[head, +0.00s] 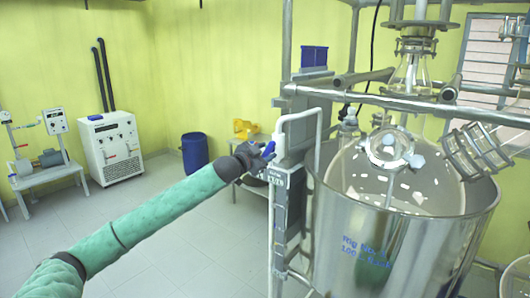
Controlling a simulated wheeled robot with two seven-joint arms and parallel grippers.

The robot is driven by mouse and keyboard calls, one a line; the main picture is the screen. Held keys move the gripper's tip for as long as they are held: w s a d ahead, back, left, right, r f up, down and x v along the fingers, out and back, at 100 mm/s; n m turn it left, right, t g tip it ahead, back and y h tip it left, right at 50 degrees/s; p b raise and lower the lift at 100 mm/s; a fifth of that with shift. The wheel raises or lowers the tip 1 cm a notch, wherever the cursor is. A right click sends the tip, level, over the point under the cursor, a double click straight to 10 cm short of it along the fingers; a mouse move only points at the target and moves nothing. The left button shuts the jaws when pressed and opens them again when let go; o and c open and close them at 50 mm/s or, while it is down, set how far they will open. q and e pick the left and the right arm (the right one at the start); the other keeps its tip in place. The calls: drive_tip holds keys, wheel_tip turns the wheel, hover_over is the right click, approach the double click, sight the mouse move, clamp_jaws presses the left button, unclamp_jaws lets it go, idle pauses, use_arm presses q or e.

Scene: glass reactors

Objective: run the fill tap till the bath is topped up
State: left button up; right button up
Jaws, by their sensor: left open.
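The bath is a large steel vessel (335,215) at the right, with blue lettering on its wall. A round glass reactor (435,185) sits inside it with pale pieces around or in it; the liquid level is hard to tell. A pale fill pipe (298,118) bends down beside the bath's left side. A small blue lever (269,149), seemingly the fill tap's handle, shows by the pipe. My left gripper (260,155), dark, at the end of my green-sleeved arm, is open at the lever. Whether it touches the lever cannot be told. My right gripper is out of view.
Metal frame bars (400,103) cross above and around the bath. A grey labelled box (290,190) is on the upright beside the pipe. A white chiller unit (112,150), a blue drum (195,152) and a pump bench (45,170) stand behind. The floor at left is clear.

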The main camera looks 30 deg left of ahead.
use_arm(q)
drive_tip(key=c, duration=0.9)
drive_tip(key=shift+o, duration=0.2)
drive_tip(key=shift+f+m+b, duration=0.1)
drive_tip(key=shift+m+b, duration=0.5)
drive_tip(key=shift+m, duration=0.4)
drive_tip(key=m, duration=0.2)
drive_tip(key=shift+m+b, duration=0.3)
drive_tip(key=shift+b, duration=0.05)
drive_tip(key=m, duration=0.2)
drive_tip(key=shift+m, duration=0.4)
drive_tip(key=m, duration=0.2)
drive_tip(key=shift+m, duration=0.9)
